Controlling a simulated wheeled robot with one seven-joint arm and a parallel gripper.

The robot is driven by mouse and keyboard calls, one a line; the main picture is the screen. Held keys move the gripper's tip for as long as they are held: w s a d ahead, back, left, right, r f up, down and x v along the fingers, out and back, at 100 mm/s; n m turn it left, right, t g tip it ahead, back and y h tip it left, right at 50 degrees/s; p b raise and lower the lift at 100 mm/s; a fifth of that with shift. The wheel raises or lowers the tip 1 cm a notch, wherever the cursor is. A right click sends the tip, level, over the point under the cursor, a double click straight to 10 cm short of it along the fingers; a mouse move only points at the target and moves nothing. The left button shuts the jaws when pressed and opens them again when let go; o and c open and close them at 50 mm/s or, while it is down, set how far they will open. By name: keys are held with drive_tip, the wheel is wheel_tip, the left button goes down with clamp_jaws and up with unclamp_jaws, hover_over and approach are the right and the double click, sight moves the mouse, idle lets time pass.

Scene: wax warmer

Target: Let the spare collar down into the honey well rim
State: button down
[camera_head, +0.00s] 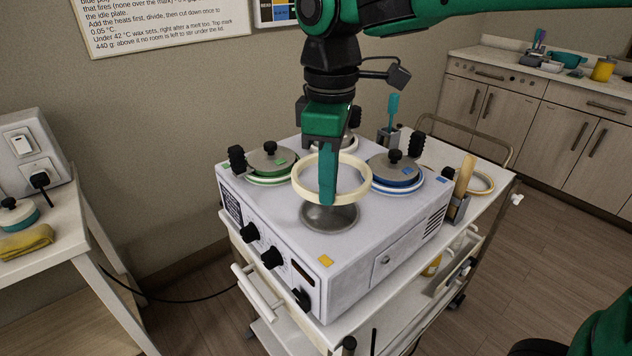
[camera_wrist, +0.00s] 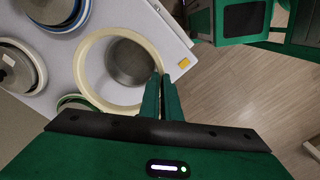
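The spare collar, a cream ring (camera_head: 298,190), hangs level or nearly so above the front well of the warmer. My gripper (camera_head: 328,196) points down and is shut on the collar's near wall; in the wrist view its fingers (camera_wrist: 160,97) pinch the rim of the ring (camera_wrist: 82,75). The honey well (camera_head: 330,219) is a bare grey metal bowl near the yellow tag (camera_head: 326,260). A gap shows between collar and well. In the wrist view the well (camera_wrist: 127,63) shows through the ring, slightly off its centre. The finger partly hides the well in the head view.
The white warmer (camera_head: 290,262) stands on a cart. A green-marked lidded well (camera_head: 271,160) and a blue-marked one (camera_head: 395,170) flank the collar closely, with black knobs beside them. A further well is partly hidden behind my gripper. Another cream ring (camera_head: 489,183) lies on the cart's right.

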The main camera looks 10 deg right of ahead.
wheel_tip(320, 180, down, 6)
idle(1.0)
drive_tip(key=shift+f, duration=1.05)
idle(0.6)
idle(0.4)
drive_tip(key=c, duration=1.9)
unclamp_jaws()
wheel_tip(320, 180, up, 11)
drive_tip(key=shift+w+f, duration=0.1)
drive_tip(key=shift+f, duration=0.05)
